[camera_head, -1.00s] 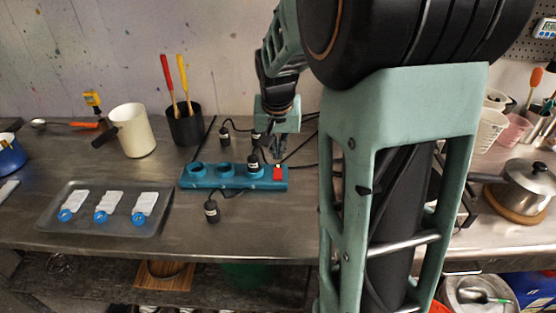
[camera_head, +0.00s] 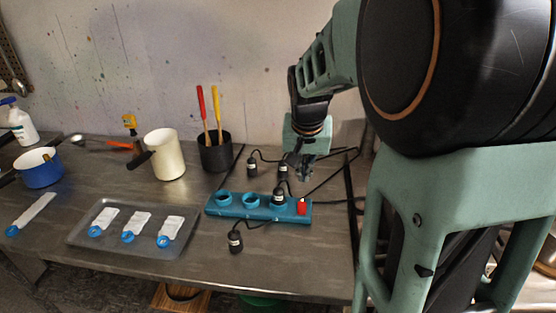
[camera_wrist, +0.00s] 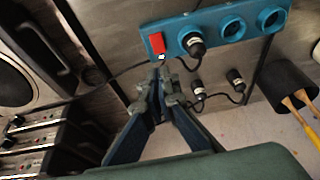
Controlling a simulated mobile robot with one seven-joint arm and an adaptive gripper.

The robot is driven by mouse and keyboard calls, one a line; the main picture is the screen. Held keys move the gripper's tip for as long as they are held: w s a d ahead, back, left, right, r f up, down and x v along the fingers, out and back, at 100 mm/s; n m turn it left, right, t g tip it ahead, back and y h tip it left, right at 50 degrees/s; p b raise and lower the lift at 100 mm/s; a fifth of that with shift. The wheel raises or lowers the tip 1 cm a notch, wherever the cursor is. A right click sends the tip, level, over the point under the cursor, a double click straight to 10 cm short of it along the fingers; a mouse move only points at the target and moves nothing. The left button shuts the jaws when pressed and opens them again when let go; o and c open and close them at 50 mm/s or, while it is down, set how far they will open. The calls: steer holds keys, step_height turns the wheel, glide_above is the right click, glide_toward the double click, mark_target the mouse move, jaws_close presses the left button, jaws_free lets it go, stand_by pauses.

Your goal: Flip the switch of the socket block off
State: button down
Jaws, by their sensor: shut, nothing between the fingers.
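The teal socket block (camera_head: 264,214) lies on the metal worktop with its red switch (camera_head: 302,207) at the right end. A black plug (camera_head: 278,197) sits in the socket nearest the switch; the other two sockets look empty. My gripper (camera_head: 305,178) is shut and empty, just behind and above the switch end. In the wrist view, the gripper's fingertips (camera_wrist: 165,80) point toward the red switch (camera_wrist: 157,43), with a visible gap. The block (camera_wrist: 211,30) and seated plug (camera_wrist: 195,44) also show there. I cannot tell which way the switch is tilted.
Two loose black plugs (camera_head: 252,168) (camera_head: 283,170) with cables lie behind the block; another (camera_head: 235,242) lies in front. A black pot (camera_head: 215,157) with two handles and a cream mug (camera_head: 165,157) stand behind left. A grey tray (camera_head: 82,240) lies left.

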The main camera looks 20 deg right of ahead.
mark_target(301, 203)
steer(key=shift+w+r+p, duration=0.2)
steer(key=shift+r+p, duration=0.2)
steer(key=shift+p, duration=0.4)
steer(key=shift+w+d+f, duration=0.1)
steer(key=shift+w, duration=0.05)
steer(key=shift+f, duration=0.15)
steer(key=x, duration=0.9)
steer(key=p+x, duration=0.1)
steer(key=x, duration=0.3)
steer(key=shift+s+f, duration=0.25)
steer(key=shift+f, duration=0.25)
